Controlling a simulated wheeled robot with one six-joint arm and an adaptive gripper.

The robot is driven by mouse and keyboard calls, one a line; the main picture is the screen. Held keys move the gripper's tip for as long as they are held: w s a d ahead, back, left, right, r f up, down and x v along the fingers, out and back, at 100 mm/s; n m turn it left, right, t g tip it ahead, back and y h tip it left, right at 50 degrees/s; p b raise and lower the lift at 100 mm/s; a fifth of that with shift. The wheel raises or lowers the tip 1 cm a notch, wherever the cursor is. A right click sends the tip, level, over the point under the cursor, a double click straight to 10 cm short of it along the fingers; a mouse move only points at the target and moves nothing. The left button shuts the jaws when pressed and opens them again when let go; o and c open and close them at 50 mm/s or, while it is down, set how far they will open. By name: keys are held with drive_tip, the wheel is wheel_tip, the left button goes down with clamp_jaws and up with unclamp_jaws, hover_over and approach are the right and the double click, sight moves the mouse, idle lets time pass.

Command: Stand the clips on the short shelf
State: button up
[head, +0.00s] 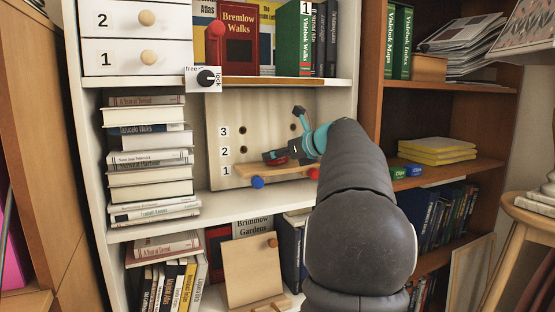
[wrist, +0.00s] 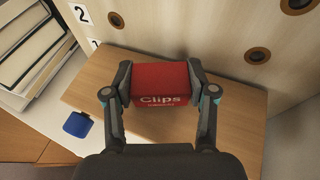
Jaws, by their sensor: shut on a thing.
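The red box labelled Clips (wrist: 160,82) is between the two fingers of my gripper (wrist: 160,93), which is shut on it. In the head view my gripper (head: 289,152) is in the bay with the peg panel, and a little of the red box (head: 279,161) shows. The box is over the short shelf (head: 262,170), a wooden board at the row marked 1; the board also shows in the wrist view (wrist: 88,86). I cannot tell whether the box touches the board.
The pale panel (head: 222,118) behind the board has holes and numbers 1 to 3. A blue knob (head: 257,182) and a red knob (head: 313,173) are at the board's front.

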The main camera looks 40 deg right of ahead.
drive_tip(key=shift+f, duration=0.1)
drive_tip(key=o, duration=1.1)
drive_tip(key=shift+o, duration=0.2)
drive_tip(key=shift+s+r, duration=0.2)
drive_tip(key=shift+r, duration=0.05)
drive_tip(key=p+v, duration=0.1)
drive_tip(key=v, duration=1)
drive_tip(key=shift+s, duration=0.3)
drive_tip(key=shift+d, duration=0.1)
